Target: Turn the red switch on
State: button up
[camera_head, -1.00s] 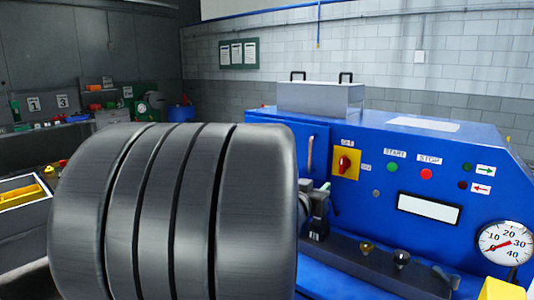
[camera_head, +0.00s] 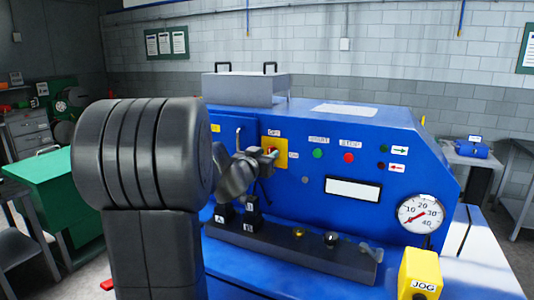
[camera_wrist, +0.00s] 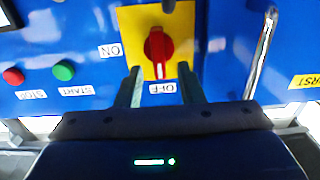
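The red switch (camera_wrist: 158,46) is a knob on a yellow plate (camera_wrist: 182,22) on the blue machine panel. In the wrist view its handle runs up and down, in line with the OFF label (camera_wrist: 163,88); the ON label (camera_wrist: 110,50) is to its left. My gripper (camera_wrist: 160,84) is open and empty, its two fingers spread on either side of the OFF label, just short of the knob. In the head view my gripper (camera_head: 271,153) is in front of the yellow plate (camera_head: 282,147) and hides most of the switch.
A green START button (camera_head: 317,153) and a red STOP button (camera_head: 348,157) are right of the switch in the head view. A metal handle (camera_wrist: 262,52) stands out beside the plate. A gauge (camera_head: 421,214) and yellow JOG box (camera_head: 420,272) are at the front right.

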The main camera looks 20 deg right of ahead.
jog(key=shift+w+d, duration=0.5)
jog(key=shift+d, duration=0.05)
grip_shut()
jog(key=shift+s+m, duration=0.1)
jog(key=shift+m, duration=0.2)
jog(key=shift+s+d+f+m+b, duration=0.2)
jog(key=shift+m+b, duration=0.7)
jog(key=shift+m, duration=1.95)
jog(key=shift+s+d+f+m+b, duration=0.25)
jog(key=shift+m+b, duration=0.65)
jog(key=shift+m, duration=2)
jog(key=shift+s+f+m+b, duration=0.2)
jog(key=shift+m+b, duration=0.7)
jog(key=shift+m, duration=1.95)
jog(key=shift+w+f, duration=0.1)
jog(key=shift+w, duration=0.1)
